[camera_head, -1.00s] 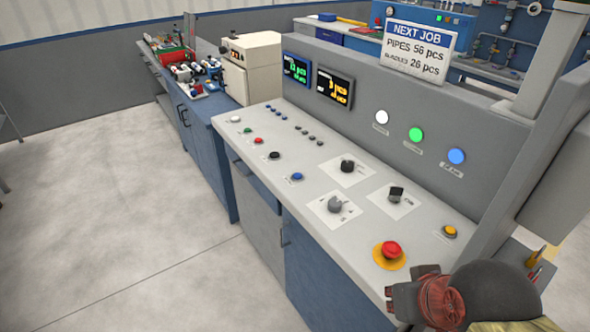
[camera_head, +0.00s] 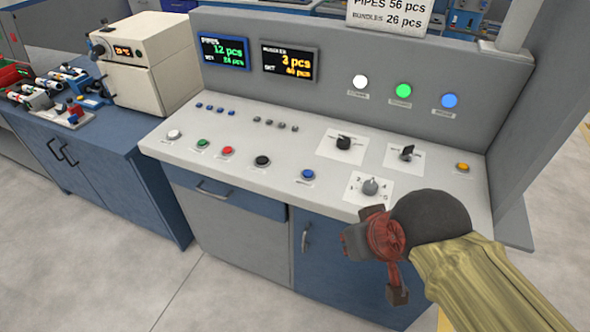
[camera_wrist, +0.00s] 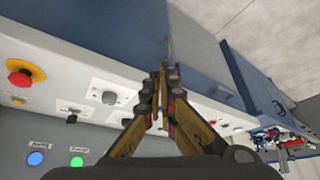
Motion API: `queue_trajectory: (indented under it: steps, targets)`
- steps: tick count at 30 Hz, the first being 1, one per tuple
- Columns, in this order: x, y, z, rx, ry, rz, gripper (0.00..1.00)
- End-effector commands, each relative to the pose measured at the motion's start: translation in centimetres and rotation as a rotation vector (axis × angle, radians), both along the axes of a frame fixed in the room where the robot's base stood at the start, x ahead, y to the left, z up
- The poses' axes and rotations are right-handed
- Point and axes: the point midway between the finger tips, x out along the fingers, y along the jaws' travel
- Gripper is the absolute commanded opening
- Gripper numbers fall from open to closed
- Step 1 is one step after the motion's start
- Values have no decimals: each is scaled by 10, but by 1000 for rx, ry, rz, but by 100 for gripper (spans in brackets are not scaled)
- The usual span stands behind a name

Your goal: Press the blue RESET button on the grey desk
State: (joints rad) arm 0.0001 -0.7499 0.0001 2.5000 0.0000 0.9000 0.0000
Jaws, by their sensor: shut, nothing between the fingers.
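The blue button (camera_head: 308,174) sits in a dark ring near the front edge of the grey desk (camera_head: 220,167), right of a black button; its label is too small to read. My gripper (camera_head: 358,242) is right of and nearer than the blue button, apart from it, by the desk's front edge. In the wrist view my gripper (camera_wrist: 162,75) has its fingertips together and empty, in front of the desk edge. I cannot make out the blue button in the wrist view, where the fingers cover part of the desk.
White (camera_head: 174,135), green (camera_head: 203,143), red (camera_head: 227,151) and black (camera_head: 262,161) buttons line the front left. A grey dial (camera_head: 370,187) is close behind my gripper. The red mushroom button (camera_wrist: 20,75) shows in the wrist view. A blue lamp (camera_head: 449,100) is on the back panel.

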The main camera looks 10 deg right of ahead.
Motion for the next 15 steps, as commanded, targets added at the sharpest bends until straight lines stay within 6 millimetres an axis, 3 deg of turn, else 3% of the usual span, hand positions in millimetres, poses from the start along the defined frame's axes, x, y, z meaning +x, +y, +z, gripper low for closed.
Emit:
queue_trajectory:
  steps: [11, 15]
  targets:
    - [2, 2, 2, 14, 3, -12, 0]
    - [17, 18, 13, 155, 40, -131, 0]
